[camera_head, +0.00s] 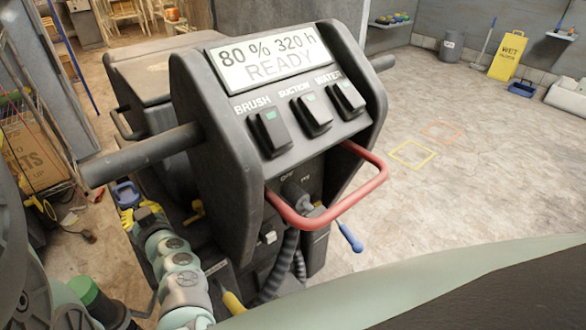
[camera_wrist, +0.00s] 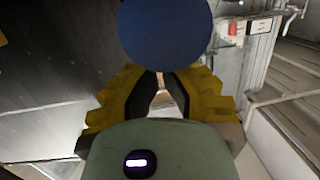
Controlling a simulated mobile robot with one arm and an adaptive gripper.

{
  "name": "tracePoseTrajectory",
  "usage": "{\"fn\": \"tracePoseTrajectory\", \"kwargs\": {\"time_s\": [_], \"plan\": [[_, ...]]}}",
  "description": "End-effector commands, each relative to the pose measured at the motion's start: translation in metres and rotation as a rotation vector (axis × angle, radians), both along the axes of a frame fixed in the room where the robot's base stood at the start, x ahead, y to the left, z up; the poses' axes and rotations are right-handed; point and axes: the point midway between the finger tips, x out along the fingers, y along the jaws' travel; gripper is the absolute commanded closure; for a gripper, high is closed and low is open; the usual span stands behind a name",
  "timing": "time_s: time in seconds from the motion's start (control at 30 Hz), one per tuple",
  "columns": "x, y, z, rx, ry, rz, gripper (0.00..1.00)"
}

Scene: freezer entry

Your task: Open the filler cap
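A dark floor-cleaning machine (camera_head: 223,120) fills the middle of the head view. My gripper (camera_head: 138,212) has yellow fingers and is beside its left side, low in the head view. A small blue part (camera_head: 127,194) shows right at the fingers. In the wrist view, a round blue cap (camera_wrist: 165,30) covers the top middle, directly at the ends of my gripper's fingers (camera_wrist: 160,75). A narrow gap shows between the dark inner pads. The cap hides the fingertips, so I cannot tell whether they grip it. No lettering names the filler cap.
The machine's console (camera_head: 290,90) reads READY. A red handle loop (camera_head: 345,200) sticks out at its front. A green-topped dark container (camera_head: 85,291) is at the lower left. A wire rack (camera_head: 35,140) stands at the left. The floor to the right is mostly clear, with a yellow sign (camera_head: 508,55) behind.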

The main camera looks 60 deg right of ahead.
Motion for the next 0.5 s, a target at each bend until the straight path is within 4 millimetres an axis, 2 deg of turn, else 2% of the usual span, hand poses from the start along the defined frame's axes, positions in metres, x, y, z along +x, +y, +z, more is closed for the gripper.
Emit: {"fn": "tracePoseTrajectory", "kwargs": {"time_s": [0.03,0.1,0.5], "plan": [[0.003,0.001,0.009,0.003,0.019,0.004,1.00],[0.006,0.000,0.011,0.010,0.044,0.005,1.00],[0.017,-0.004,0.007,0.056,0.202,0.004,1.00]]}}
